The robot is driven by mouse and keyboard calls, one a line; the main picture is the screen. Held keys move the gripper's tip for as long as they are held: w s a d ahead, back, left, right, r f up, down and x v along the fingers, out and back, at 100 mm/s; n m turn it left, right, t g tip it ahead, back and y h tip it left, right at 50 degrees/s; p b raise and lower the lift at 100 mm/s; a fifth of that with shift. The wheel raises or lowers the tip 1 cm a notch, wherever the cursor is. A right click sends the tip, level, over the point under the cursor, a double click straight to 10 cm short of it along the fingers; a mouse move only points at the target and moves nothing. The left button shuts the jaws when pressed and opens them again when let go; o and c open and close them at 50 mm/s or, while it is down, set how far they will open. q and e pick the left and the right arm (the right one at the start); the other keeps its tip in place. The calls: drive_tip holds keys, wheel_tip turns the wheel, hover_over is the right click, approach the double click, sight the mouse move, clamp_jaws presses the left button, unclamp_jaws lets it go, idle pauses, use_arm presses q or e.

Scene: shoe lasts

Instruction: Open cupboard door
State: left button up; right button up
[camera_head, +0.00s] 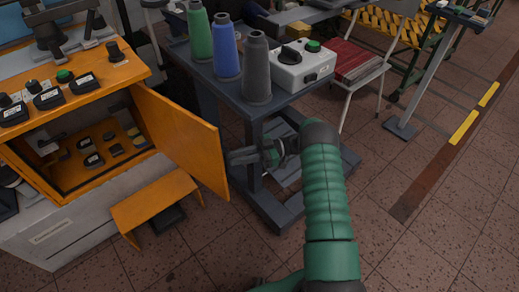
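The orange cupboard (68,192) stands at the left, its front open and its inside showing. Its orange door (181,140) is swung outward and stands at an angle to the front, with its free edge toward the middle of the view. My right gripper (235,157) is just right of that free edge, its fingertips pointing left toward the door. I cannot tell whether it touches the door, or whether its small dark fingers are apart or together. My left gripper is not in view.
Small parts lie inside the cupboard, and black switch boxes (49,98) sit on top. An orange stepped piece (153,205) juts out below. A dark cart (205,62) with green, blue and grey thread cones and a control box (303,67) stands behind my gripper. The floor at lower right is clear.

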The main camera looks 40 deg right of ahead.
drive_tip(key=v, duration=1.2)
drive_tip(key=shift+d+p, duration=0.35)
drive_tip(key=shift+p, duration=0.1)
drive_tip(key=shift+s+f, duration=0.1)
